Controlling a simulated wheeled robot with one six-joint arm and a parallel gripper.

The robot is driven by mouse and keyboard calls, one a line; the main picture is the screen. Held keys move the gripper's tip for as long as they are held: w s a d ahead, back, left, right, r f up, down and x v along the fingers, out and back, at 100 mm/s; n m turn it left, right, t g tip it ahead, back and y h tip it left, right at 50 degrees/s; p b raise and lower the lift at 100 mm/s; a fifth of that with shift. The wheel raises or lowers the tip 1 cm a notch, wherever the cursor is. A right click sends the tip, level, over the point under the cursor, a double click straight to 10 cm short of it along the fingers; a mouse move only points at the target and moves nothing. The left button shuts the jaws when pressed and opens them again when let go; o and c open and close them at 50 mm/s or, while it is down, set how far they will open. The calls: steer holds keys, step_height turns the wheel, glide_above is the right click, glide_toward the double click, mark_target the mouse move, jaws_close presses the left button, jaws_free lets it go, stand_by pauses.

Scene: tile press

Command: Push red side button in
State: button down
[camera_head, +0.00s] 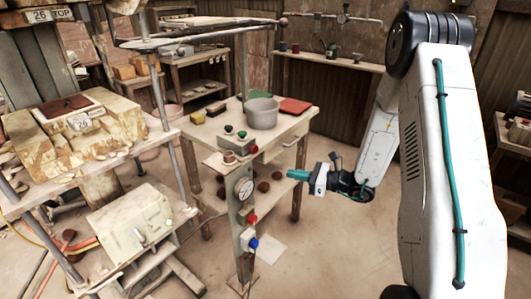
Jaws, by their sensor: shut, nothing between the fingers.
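A red button (252,219) sticks out from the right side of a grey upright post (246,215), below a round white gauge (244,189) and above a blue button (252,243). Another small red knob (254,150) shows higher up, at the side of a control box (237,146) on the table. My gripper (290,175) has teal fingers and points left toward the post. It is shut and empty, to the right of and higher in the picture than the red button on the post. It appears apart from both red parts.
A wooden table (285,128) behind the post carries a grey pot (262,113) and a red slab (295,106). A beige box (130,222) stands at lower left, near a worn press bench (70,185). The floor right of the post looks clear, apart from a pale sheet (272,249).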

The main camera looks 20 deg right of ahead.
mark_target(256, 150)
steer(key=w+d+r+m+t, duration=0.1)
steer(key=w+d+m+t+h, duration=0.1)
steer(key=w, duration=0.1)
steer(key=shift+d+r+t+h, duration=0.3)
steer(key=shift+d+r, duration=0.05)
steer(key=shift+d, duration=0.05)
steer(key=shift+a, duration=0.1)
steer(key=x, duration=1.3)
steer(key=shift+a, duration=0.2)
steer(key=shift+w+a, duration=0.15)
steer(key=shift+w, duration=0.1)
